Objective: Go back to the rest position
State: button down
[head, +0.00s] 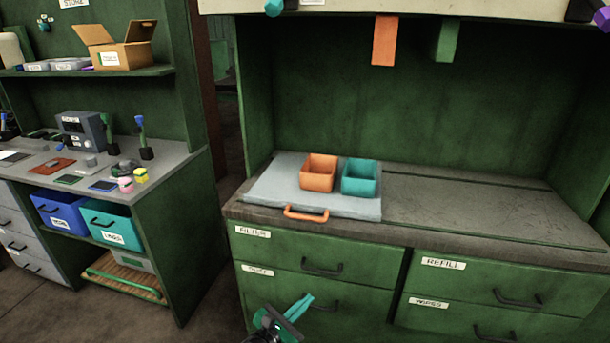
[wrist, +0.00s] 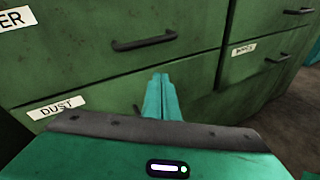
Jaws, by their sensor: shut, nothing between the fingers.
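My gripper (head: 303,303) shows at the bottom middle of the head view, in front of the green drawers and below the worktop. Its teal fingers are together with nothing between them. In the wrist view the closed fingers (wrist: 161,98) point at the drawer fronts, close to a dark handle (wrist: 137,110) that they partly hide. I cannot tell whether they touch the drawer front.
A grey tray (head: 265,190) with an orange handle lies on the worktop, bearing an orange bin (head: 319,174) and a teal bin (head: 359,178). The drawers (head: 345,277) appear shut. A cluttered bench (head: 190,160) stands left, with floor between.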

jog(key=w+d+r+m+g, duration=0.1)
jog(key=d+r+m+g, duration=0.25)
jog(key=d, duration=0.25)
jog(key=d+r+m+g+h, duration=0.1)
jog(key=d+r+m+g, duration=0.1)
jog(key=d+m+g, duration=0.3)
jog(key=w+d+r+m+g, duration=0.1)
jog(key=d+r+m, duration=0.15)
jog(key=d, duration=0.45)
jog(key=s+d+r+m+g+y, duration=0.25)
jog(key=d+r+m, duration=0.2)
jog(key=d, duration=0.25)
jog(key=s+d+r+m+g+y, duration=0.1)
jog(key=s+d+r+m+g, duration=0.1)
jog(key=s+d+r+m, duration=0.3)
jog(key=s+d+r+m+y, duration=0.3)
jog(key=s+d+r+m, duration=0.2)
jog(key=s, duration=0.6)
jog(key=s+d+r+m+t+y, duration=0.1)
jog(key=s+d+r+m+y, duration=0.3)
jog(key=s, duration=0.8)
notch_tip(320, 180, up, 4)
jog(key=d+m, duration=0.2)
jog(key=m, duration=0.1)
jog(key=shift+s+d+f, duration=0.1)
jog(key=shift+d, duration=0.05)
